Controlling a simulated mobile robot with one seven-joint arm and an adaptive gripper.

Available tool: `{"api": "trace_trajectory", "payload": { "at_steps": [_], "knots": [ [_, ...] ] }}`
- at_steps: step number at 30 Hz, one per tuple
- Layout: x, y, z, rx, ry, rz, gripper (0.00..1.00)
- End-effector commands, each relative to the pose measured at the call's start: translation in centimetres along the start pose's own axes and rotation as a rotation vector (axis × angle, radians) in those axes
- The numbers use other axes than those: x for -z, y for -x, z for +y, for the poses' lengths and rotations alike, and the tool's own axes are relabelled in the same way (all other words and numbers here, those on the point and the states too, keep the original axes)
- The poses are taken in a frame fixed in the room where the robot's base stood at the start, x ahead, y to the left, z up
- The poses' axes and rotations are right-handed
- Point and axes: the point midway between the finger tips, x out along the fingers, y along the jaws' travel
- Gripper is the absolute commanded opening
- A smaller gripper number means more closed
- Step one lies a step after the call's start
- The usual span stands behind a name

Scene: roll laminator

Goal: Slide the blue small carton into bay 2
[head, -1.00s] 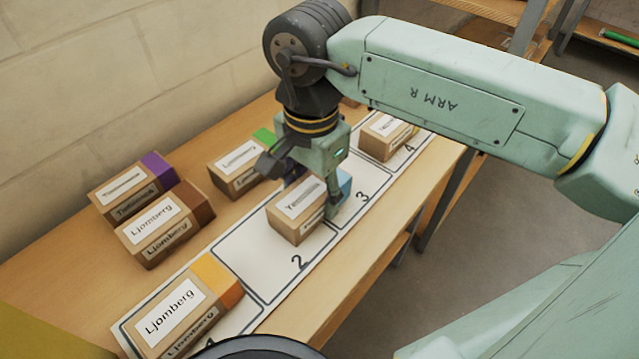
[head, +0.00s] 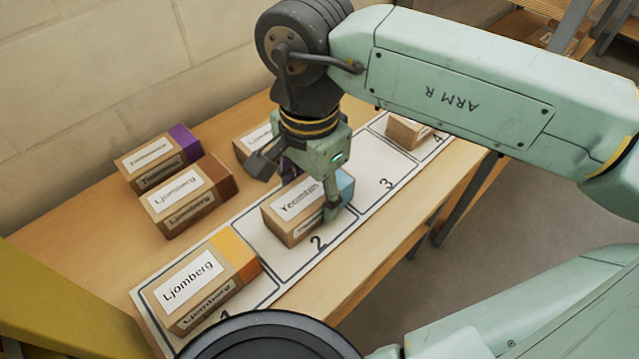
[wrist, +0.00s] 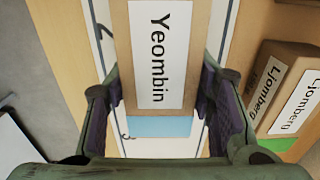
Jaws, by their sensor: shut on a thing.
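The blue small carton (head: 293,203), a brown box with a blue end and a "Yeombin" label, lies on the white bay strip over bay 2 (head: 296,262). Its blue end is close to the line toward bay 3; whether it overlaps that line I cannot tell. My gripper (head: 311,190) is shut on the carton from above, with one finger on its front side and the other mostly hidden behind it. In the wrist view the carton (wrist: 158,55) sits between both fingers, its blue end toward the gripper base.
An orange-ended carton (head: 200,283) occupies bay 1. Bay 3 (head: 380,165) is empty; another carton (head: 408,131) stands in bay 4. Purple-ended (head: 152,163) and brown-ended (head: 187,197) cartons, and one partly hidden carton (head: 253,145), stand behind the strip near the wall.

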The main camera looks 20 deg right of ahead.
Motion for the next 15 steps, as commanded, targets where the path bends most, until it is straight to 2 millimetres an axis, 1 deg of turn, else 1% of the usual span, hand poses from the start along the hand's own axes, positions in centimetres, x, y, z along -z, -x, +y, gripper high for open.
{"api": "trace_trajectory", "payload": {
  "at_steps": [15],
  "knots": [
    [-2.4,0.0,0.0,0.0,0.001,0.0,0.18]
  ]
}}
